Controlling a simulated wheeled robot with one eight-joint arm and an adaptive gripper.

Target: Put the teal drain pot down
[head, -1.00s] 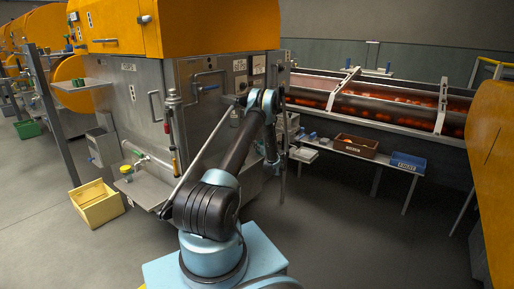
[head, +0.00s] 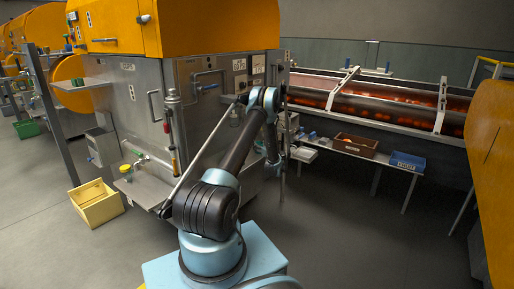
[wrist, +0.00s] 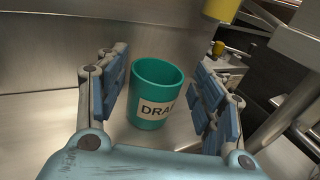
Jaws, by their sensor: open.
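The teal drain pot (wrist: 155,85) stands upright on a bare metal surface (wrist: 75,125) in the wrist view. Its open top faces up, and a pale label with dark letters, partly cut off, is on its side. My gripper (wrist: 160,88) is open, with one blue-padded finger on each side of the pot. Gaps show between the pot and both fingers. In the head view my arm reaches towards the front of the orange and steel machine (head: 150,90), and I cannot make out the pot or the fingertips there.
A metal wall rises behind the pot, and a yellow container (wrist: 220,8) shows at the upper right. In the head view a yellow crate (head: 97,203) stands on the floor at left. A brown tray (head: 355,145) and blue bin (head: 408,161) are on a bench at right.

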